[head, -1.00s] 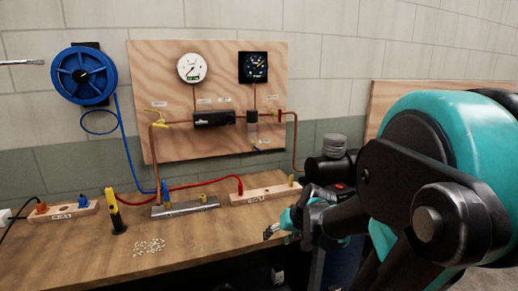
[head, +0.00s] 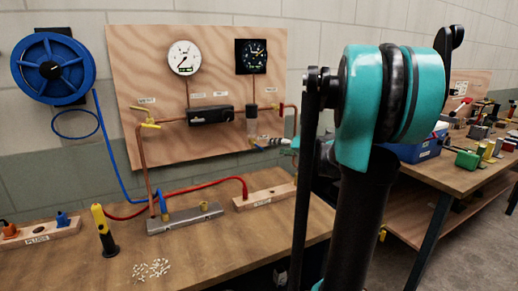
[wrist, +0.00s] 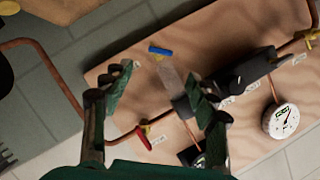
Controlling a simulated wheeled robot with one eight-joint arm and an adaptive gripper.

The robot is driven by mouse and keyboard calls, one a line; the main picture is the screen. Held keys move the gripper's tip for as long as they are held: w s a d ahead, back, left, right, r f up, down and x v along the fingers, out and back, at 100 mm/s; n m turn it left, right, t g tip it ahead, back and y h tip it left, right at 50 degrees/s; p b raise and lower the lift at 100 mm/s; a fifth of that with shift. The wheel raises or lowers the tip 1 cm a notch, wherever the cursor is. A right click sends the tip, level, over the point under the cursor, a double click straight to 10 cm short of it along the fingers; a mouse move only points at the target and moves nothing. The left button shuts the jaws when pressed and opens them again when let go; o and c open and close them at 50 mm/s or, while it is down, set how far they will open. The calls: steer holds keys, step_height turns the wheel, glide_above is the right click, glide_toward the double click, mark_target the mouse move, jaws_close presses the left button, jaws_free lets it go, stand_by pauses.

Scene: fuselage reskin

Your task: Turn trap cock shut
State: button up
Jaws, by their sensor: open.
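The water trap (head: 252,117) hangs below the copper pipe on the plywood panel. In the wrist view the pale, clear-looking trap bowl (wrist: 171,82) lies between my fingers. The trap cock (wrist: 160,51), with a small blue handle, is at the bowl's lower end, just past my fingertips. My gripper (wrist: 158,74) is open, one finger on each side of the bowl, with no clear contact. Whether the cock is fully or partly open is hard to tell.
A red-handled valve (wrist: 144,137) sits on the pipe close to my fingers. Two gauges, white (head: 184,57) and black (head: 251,56), are above the pipe. A yellow valve (head: 146,123) is at the left. The bench (head: 200,250) has a manifold and hoses.

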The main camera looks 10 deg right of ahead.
mark_target(259, 147)
steer(key=x, duration=1.2)
steer(key=shift+c, duration=0.3)
steer(key=c, duration=1.1)
steer(key=shift+m, duration=0.3)
steer(key=m+y, duration=0.2)
steer(key=m, duration=0.1)
steer(key=shift+f+m, duration=0.1)
steer(key=shift+m, duration=0.2)
steer(key=shift+m+t+y, duration=0.8)
steer(key=shift+m, duration=1.1)
